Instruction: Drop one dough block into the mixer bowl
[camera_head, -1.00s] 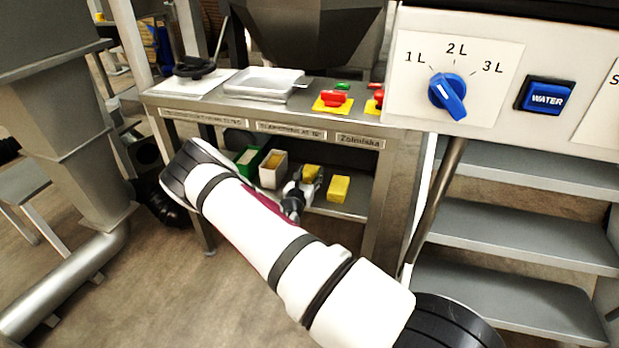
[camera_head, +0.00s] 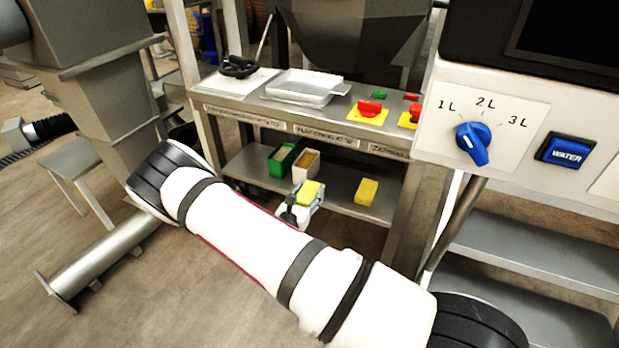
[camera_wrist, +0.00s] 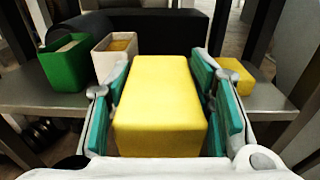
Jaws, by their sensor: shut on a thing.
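My gripper (camera_wrist: 160,108) is shut on a yellow dough block (camera_wrist: 158,100), with its teal finger pads on both sides of it in the wrist view. In the head view the held dough block (camera_head: 308,193) shows at the end of my white arm, in front of the lower shelf. A second yellow dough block (camera_head: 366,191) lies on that shelf to the right; it also shows in the wrist view (camera_wrist: 231,74). A dark grey, faceted vessel (camera_head: 350,35) stands above the table at the back; I cannot tell whether it is the mixer bowl.
A green container (camera_head: 281,160) and a white container (camera_head: 306,166) stand on the lower shelf (camera_head: 250,170).

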